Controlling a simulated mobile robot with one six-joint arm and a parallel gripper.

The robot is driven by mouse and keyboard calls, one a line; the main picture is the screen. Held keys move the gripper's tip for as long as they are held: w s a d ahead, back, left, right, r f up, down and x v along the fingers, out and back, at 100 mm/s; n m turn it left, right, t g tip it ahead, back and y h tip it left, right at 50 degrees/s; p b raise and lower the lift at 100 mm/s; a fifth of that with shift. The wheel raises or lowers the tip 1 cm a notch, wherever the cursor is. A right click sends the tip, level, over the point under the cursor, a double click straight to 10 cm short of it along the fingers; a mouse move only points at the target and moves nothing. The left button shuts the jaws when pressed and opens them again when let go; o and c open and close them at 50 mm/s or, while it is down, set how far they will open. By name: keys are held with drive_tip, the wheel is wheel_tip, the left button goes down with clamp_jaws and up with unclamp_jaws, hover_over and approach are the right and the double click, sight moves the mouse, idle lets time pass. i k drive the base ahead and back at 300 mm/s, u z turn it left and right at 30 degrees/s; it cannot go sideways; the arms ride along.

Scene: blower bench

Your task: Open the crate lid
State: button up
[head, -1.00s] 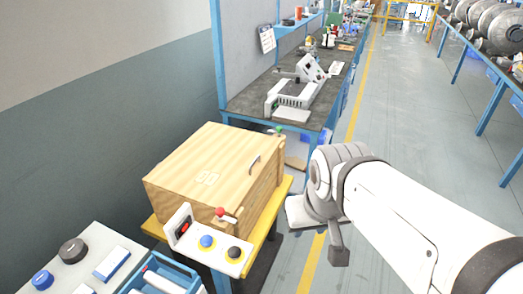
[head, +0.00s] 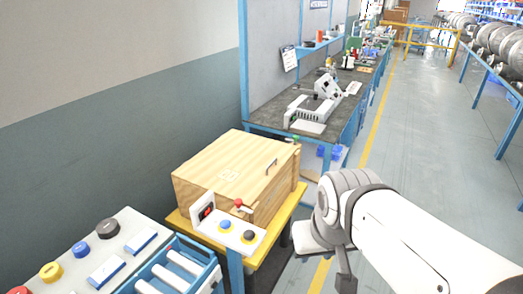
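The wooden crate (head: 205,190) stands on a yellow-topped blue stand left of centre. Its lid (head: 228,164) is down and looks closed, with a pale marking on top. A dark bar handle (head: 271,165) sits near the lid's right edge. My gripper (head: 328,268) hangs at the end of my white arm, to the right of the crate and apart from it. One dark finger shows pointing down; the other fingertip is not clear, so its opening cannot be told. Nothing is seen held in it.
A control box (head: 230,235) with a red-knobbed lever (head: 239,203) and blue and black buttons stands at the crate's front. A workbench (head: 275,112) is behind; the aisle floor at right is clear.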

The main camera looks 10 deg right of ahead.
sight(239, 165)
drive_tip(key=i, duration=0.85)
drive_tip(key=z, duration=0.05)
